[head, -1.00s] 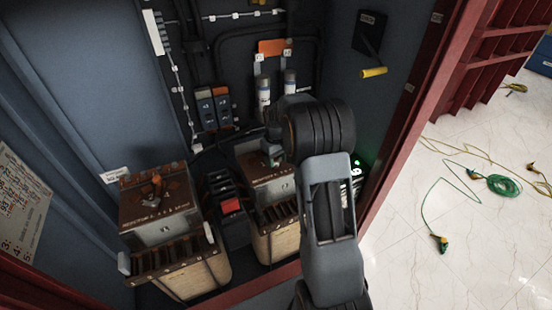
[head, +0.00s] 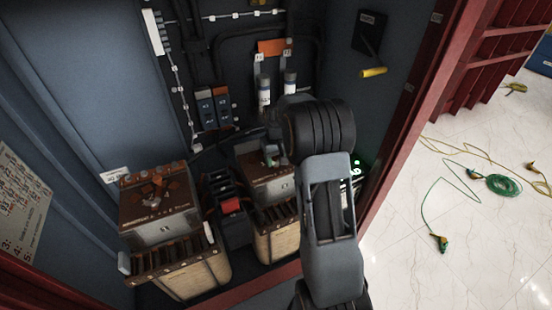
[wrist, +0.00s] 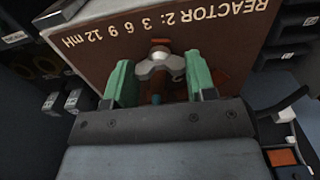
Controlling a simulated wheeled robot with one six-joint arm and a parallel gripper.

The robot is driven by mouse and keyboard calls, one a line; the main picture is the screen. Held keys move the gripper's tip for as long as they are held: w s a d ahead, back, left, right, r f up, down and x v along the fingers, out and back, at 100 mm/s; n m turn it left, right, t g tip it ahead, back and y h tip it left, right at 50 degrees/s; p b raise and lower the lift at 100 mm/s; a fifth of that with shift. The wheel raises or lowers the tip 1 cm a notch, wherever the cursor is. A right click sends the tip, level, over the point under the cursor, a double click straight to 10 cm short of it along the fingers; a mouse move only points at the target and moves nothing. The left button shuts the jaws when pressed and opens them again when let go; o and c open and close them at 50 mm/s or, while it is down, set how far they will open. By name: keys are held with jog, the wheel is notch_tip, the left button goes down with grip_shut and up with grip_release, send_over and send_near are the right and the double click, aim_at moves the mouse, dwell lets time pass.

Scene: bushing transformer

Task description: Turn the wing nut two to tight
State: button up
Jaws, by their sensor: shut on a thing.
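The wing nut two (wrist: 160,66) is a silver nut with rounded wings on top of the brown box marked "REACTOR 2: 3 6 9 12 mH" (wrist: 110,55). In the wrist view my gripper (wrist: 157,72) has its green fingers on both sides of the nut and is shut on it. In the head view my gripper (head: 270,154) is over the right-hand reactor box (head: 281,188). My arm hides part of that box, and the nut cannot be made out there.
Cabinet walls close in left and right. White cylinders (head: 264,90) stand behind. Green and yellow cables (head: 503,185) lie on the floor outside.

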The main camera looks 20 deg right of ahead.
aim_at(276, 160)
jog(key=o, duration=0.9)
jog(key=shift+o, duration=0.2)
jog(key=shift+r, duration=0.1)
notch_tip(276, 160, up, 14)
jog(key=shift+f, duration=0.2)
